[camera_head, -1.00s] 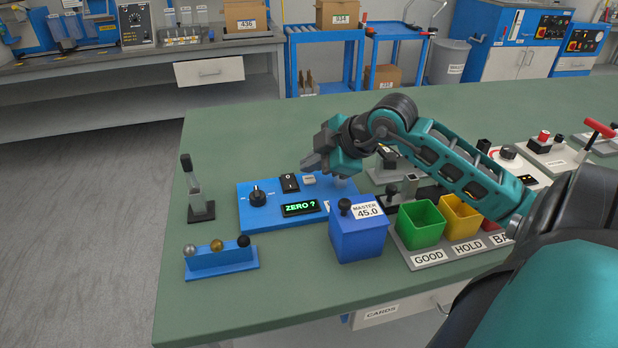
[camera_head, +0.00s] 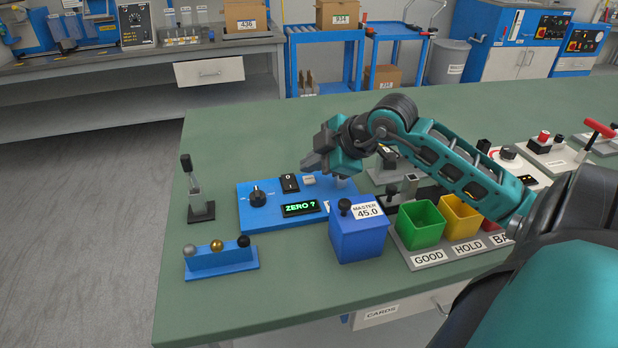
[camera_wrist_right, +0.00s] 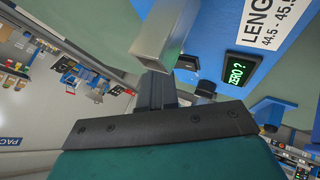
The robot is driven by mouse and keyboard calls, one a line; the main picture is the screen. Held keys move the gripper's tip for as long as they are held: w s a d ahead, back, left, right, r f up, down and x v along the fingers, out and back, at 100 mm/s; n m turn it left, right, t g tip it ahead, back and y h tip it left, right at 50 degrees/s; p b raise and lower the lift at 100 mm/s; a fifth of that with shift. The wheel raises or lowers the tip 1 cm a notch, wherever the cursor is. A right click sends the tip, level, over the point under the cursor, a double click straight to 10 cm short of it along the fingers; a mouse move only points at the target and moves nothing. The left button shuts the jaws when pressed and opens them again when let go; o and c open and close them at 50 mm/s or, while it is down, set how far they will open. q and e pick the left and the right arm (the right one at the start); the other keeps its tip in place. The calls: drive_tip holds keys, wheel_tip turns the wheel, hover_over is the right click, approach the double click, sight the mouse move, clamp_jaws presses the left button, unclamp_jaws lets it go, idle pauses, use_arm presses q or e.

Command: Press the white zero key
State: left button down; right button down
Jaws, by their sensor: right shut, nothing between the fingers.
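In the right wrist view a pale block beyond the fingers cannot be named surely. My left gripper is not in view.
A black knob (camera_head: 257,196) sits at the panel's left. A blue box (camera_head: 358,238) marked "MASTER 45.0" stands at its front right, beside green (camera_head: 421,225) and yellow (camera_head: 460,216) bins. A ball rack (camera_head: 221,260) is at the front left.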

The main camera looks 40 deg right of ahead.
drive_tip(key=shift+f, duration=0.15)
idle(0.3)
drive_tip(key=shift+f, duration=0.25)
drive_tip(key=shift+f, duration=0.2)
idle(0.3)
drive_tip(key=shift+f, duration=0.25)
idle(0.4)
drive_tip(key=shift+r, duration=0.1)
drive_tip(key=shift+r+p, duration=0.7)
drive_tip(key=shift+r, duration=0.05)
